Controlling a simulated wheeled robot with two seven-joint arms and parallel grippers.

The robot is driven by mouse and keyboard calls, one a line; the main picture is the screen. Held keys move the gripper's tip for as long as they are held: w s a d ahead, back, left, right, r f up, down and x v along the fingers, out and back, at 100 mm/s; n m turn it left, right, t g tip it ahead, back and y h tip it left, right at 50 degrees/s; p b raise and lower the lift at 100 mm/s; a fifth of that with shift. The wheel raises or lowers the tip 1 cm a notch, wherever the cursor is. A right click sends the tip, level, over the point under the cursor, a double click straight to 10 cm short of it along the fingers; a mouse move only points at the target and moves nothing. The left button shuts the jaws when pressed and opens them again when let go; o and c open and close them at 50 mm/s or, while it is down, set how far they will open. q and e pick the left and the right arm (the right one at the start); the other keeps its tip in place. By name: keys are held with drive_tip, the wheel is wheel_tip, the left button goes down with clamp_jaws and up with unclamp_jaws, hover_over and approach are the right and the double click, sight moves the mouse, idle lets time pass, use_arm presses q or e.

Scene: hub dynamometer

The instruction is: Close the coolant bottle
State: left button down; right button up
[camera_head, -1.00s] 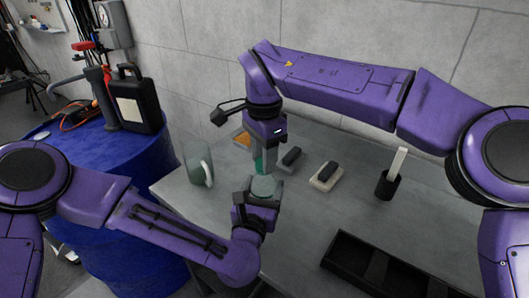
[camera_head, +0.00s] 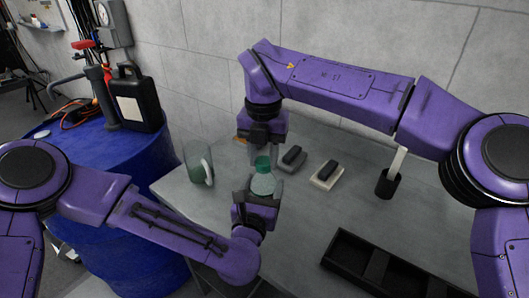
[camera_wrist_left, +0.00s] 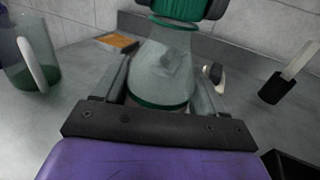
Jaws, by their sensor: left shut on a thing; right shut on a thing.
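The clear coolant bottle (camera_head: 263,184) stands upright between the fingers of my left gripper (camera_head: 260,196), which is shut on its body. It also shows large in the left wrist view (camera_wrist_left: 165,65), with a green band low on it. The green cap (camera_head: 263,163) is at the top of the bottle, and it shows at the upper edge of the left wrist view (camera_wrist_left: 180,8). My right gripper (camera_head: 263,152) is directly above the bottle, shut on the cap. I cannot tell whether the cap is fully seated on the neck.
A clear mug (camera_head: 196,163) with greenish liquid stands left of the bottle. Two dark-topped blocks (camera_head: 327,174), a dark cup with a pale stick (camera_head: 386,184) and a black tray (camera_head: 345,249) are to the right. A blue drum (camera_head: 110,190) is at the left.

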drive_tip(key=m, duration=1)
drive_tip(key=shift+w+m, duration=0.1)
drive_tip(key=shift+m, duration=0.3)
drive_tip(key=o, duration=1.2)
drive_tip(key=shift+o, duration=0.2)
drive_tip(key=shift+r, duration=0.1)
wheel_tip(320, 180, up, 12)
